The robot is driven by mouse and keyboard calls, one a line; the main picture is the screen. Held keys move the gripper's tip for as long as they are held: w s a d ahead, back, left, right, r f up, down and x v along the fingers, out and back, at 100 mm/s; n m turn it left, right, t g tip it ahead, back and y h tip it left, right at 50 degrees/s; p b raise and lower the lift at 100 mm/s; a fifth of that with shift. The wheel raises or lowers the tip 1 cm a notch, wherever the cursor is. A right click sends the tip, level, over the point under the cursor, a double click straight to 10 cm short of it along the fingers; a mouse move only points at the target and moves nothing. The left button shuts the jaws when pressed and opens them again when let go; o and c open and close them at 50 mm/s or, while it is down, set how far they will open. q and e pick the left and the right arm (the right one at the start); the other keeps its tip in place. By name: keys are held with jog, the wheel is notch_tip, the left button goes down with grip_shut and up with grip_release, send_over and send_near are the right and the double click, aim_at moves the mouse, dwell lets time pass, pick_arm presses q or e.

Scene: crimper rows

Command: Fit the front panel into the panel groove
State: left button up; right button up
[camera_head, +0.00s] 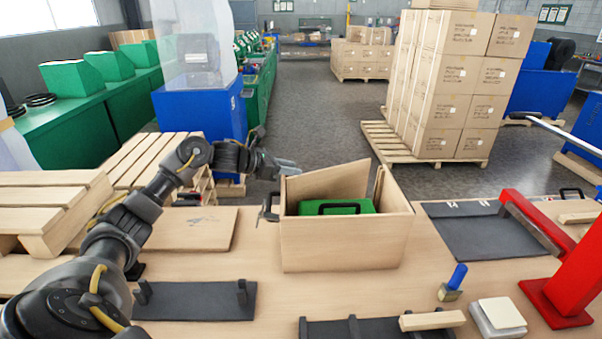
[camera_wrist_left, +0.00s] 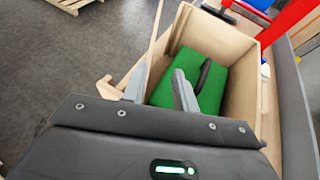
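A pale wooden box (camera_head: 343,245) stands on the workbench, open at the top, with a green case (camera_head: 348,207) with a black handle inside. A thin wooden panel (camera_head: 328,184) stands at its far side, its top edge slanting in the head view. My left gripper (camera_head: 287,167) is at the panel's upper left end. In the left wrist view the fingers (camera_wrist_left: 160,88) are apart, with the panel's thin edge (camera_wrist_left: 152,58) between them and the green case (camera_wrist_left: 213,82) beyond. A gap shows beside the right-hand finger. Whether the panel sits in a groove is hidden. My right gripper is out of view.
A flat wooden board (camera_head: 195,230) lies left of the box. Dark fixtures (camera_head: 195,300) lie in front of it, and a dark tray (camera_head: 485,236) lies to the right. A red press (camera_head: 565,265) and a blue-handled tool (camera_head: 454,282) stand at the right. Stacked cartons (camera_head: 455,90) are behind.

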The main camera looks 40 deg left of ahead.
pick_arm(q)
jog(key=b+v, duration=0.2)
jog(key=v, duration=0.5)
jog(key=shift+s+r, duration=0.25)
